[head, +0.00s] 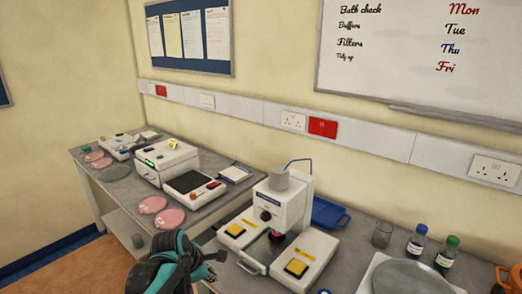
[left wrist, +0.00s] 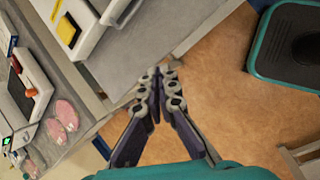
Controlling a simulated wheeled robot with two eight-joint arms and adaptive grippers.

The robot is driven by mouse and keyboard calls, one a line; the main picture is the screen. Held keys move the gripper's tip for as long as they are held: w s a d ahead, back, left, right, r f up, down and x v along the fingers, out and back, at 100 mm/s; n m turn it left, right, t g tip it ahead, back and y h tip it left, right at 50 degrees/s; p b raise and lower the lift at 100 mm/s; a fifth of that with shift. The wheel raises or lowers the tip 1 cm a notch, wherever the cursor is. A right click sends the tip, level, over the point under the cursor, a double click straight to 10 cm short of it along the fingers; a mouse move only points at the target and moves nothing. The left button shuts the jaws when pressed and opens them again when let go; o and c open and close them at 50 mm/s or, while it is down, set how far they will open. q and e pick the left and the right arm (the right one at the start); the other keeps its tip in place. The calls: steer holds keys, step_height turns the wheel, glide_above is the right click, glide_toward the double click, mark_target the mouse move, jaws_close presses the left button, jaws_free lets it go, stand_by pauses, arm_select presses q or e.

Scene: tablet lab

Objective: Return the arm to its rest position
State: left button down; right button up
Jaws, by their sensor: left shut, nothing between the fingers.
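My left gripper (head: 207,268) is at the lower middle of the head view, in front of the bench's front edge. The left wrist view shows its two fingers (left wrist: 160,80) brought together, shut and empty. They point toward the front edge of the grey bench (left wrist: 136,55), with brown floor showing beneath and beside them. In the head view the teal arm behind the gripper hides part of the bench front. My right gripper is not clearly in view.
A white tablet machine (head: 283,215) with yellow pads stands close behind the gripper. Pink dishes (head: 168,218), a white box unit (head: 165,162) and a blue tray (head: 327,212) are on the bench. Bottles (head: 416,244) stand at the right. Floor (head: 60,270) is open at the left.

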arm_select(q)
steer(key=s+a+f+m+t+y+b, duration=0.1)
steer(key=s+m, duration=0.8)
steer(key=m, duration=0.2)
steer(key=s+a+f+m+t+y+b, duration=0.1)
steer(key=s+m+b, duration=0.1)
steer(key=s+m, duration=0.8)
steer(key=shift+a+f+m+t, duration=0.3)
steer(key=shift+f+m, duration=0.1)
